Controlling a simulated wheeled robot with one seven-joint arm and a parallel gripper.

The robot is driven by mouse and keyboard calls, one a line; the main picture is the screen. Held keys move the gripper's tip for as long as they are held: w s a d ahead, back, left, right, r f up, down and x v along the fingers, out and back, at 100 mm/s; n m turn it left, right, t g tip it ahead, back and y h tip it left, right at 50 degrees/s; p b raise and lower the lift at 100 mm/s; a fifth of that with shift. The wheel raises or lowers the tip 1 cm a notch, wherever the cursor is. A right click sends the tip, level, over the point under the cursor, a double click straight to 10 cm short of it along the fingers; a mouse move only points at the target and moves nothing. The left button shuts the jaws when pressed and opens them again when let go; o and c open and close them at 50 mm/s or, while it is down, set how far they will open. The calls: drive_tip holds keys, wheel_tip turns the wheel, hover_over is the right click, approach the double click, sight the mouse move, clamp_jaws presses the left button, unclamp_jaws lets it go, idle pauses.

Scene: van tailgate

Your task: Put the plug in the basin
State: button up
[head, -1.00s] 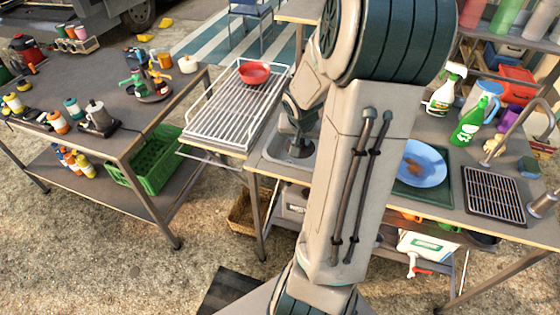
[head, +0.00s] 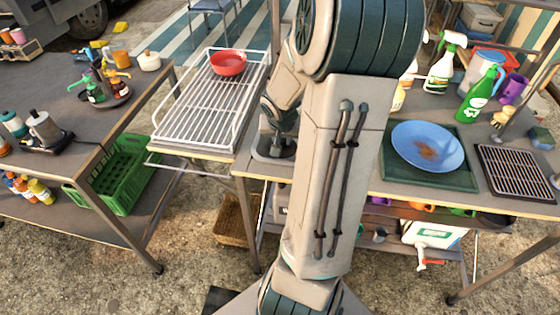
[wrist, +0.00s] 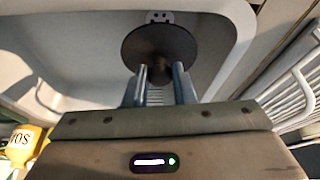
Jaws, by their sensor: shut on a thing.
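The plug is a dark round disc (wrist: 152,45) with a short stem, in the wrist view. My gripper (wrist: 161,78) is shut on the stem, with the disc beyond the fingertips. The basin (wrist: 80,50) is a pale sink with rounded walls, and the plug shows against its inside. Whether the disc touches the basin floor cannot be told. In the head view my gripper (head: 275,146) points down into the basin (head: 257,169), and my arm hides most of the basin.
A white wire rack (head: 190,110) with a red bowl (head: 228,63) stands left of the basin. A blue plate (head: 415,138) on a green tray and a black drain grid (head: 515,170) lie to the right. A yellow bottle (wrist: 22,145) is close by in the wrist view.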

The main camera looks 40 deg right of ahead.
drive_tip(key=f+b, duration=0.1)
drive_tip(key=f, duration=0.2)
drive_tip(key=shift+a+f, duration=0.2)
drive_tip(key=shift+f+b, duration=1.05)
drive_tip(key=shift+f, duration=0.55)
drive_tip(key=shift+f, duration=0.15)
drive_tip(key=o, duration=1)
